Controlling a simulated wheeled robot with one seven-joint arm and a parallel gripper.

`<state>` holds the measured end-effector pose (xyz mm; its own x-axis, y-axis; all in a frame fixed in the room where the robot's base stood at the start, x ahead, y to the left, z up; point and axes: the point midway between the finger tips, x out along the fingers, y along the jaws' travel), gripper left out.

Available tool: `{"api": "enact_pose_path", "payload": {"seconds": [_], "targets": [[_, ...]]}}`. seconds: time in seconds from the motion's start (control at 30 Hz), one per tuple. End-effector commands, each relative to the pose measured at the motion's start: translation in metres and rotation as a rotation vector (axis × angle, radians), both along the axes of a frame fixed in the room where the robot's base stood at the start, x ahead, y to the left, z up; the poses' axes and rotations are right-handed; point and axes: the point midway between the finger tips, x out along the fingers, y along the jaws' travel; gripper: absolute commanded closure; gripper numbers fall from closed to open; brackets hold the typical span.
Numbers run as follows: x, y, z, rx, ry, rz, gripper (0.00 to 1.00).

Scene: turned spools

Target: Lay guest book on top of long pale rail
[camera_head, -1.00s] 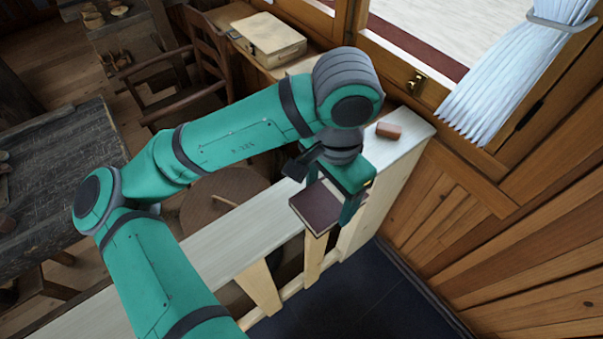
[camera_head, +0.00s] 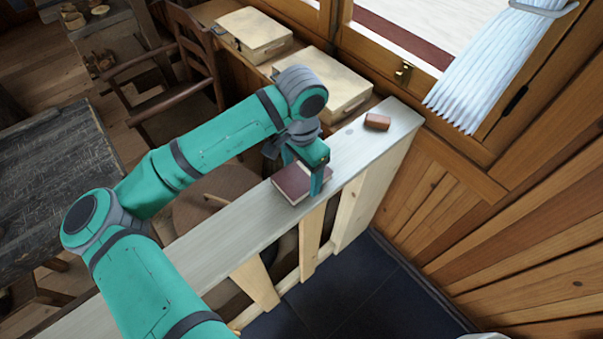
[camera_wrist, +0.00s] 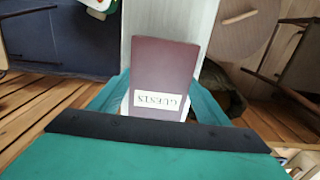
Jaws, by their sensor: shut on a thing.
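The guest book (camera_head: 293,184) is dark maroon with pale page edges. In the head view it lies flat at the long pale rail's top; whether it touches the surface is hard to tell. In the wrist view the guest book (camera_wrist: 163,65) shows a white "GUESTS" label, with the pale rail (camera_wrist: 150,18) beneath it. My gripper (camera_head: 312,178) is shut on the book, a green finger at its right side. In the wrist view my gripper (camera_wrist: 160,95) has a finger on either side of the book. The long pale rail (camera_head: 215,225) runs diagonally across the head view.
A small reddish-brown block (camera_head: 377,122) sits on the rail's far right end. Two pale cases (camera_head: 322,82) stand on the bench behind. A round stool (camera_head: 212,200) is behind the rail. Dark floor (camera_head: 345,300) lies in front. The rail left of the book is clear.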

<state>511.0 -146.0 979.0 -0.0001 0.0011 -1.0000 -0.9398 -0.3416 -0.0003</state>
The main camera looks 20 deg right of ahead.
Motion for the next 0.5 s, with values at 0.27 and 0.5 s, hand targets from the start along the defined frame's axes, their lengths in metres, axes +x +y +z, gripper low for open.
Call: {"api": "enact_pose_path", "payload": {"seconds": [0.27, 0.5], "targets": [[-0.0001, -0.0003, -0.0082, -0.001, 0.0, 0.0, 0.59], [-0.0004, -0.0004, -0.0118, -0.001, 0.001, 0.0, 0.59]]}}
